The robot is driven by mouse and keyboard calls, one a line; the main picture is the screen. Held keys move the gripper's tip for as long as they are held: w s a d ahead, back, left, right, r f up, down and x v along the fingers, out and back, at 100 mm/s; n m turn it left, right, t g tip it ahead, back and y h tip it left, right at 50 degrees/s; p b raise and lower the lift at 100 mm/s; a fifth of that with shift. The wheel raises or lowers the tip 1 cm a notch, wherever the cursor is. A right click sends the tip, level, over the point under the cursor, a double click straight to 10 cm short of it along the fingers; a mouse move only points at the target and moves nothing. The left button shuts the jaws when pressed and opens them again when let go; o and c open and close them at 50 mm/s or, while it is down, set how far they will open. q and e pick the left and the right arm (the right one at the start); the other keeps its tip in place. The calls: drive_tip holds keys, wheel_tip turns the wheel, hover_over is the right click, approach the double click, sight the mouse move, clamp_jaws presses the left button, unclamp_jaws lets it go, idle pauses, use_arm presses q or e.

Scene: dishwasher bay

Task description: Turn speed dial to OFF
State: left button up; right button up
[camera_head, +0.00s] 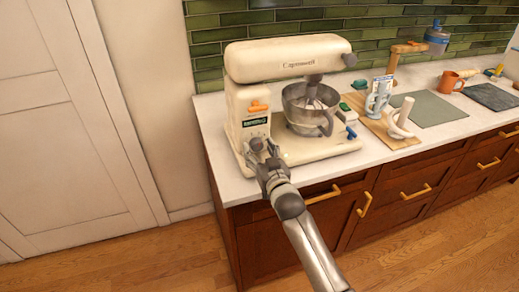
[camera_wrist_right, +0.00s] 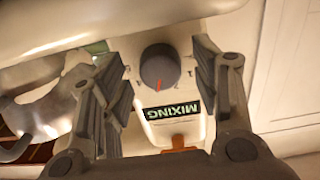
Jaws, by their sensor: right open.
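The cream stand mixer (camera_head: 236,100) stands on the white counter. In the right wrist view its dark round speed dial (camera_wrist_right: 159,66) shows on the cream housing, with a red pointer line toward the lower side of the picture and small marks around it. Below it in that view is a green label (camera_wrist_right: 172,110) that reads "MIXING". In the head view my right gripper (camera_head: 262,150) is at the mixer's front below the label and hides the dial. Its fingers are open, one on either side of the dial; contact cannot be told. My left gripper is not in view.
An orange lever (camera_head: 258,106) is above the label. A metal bowl (camera_head: 297,112) hangs under the mixer head, right of my gripper. A wooden board (camera_head: 399,140) with small items, a green mat (camera_head: 432,109) and an orange mug (camera_head: 449,82) are farther right.

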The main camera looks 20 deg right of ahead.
drive_tip(key=shift+w, duration=0.2)
drive_tip(key=c, duration=1)
drive_tip(key=shift+c, duration=0.2)
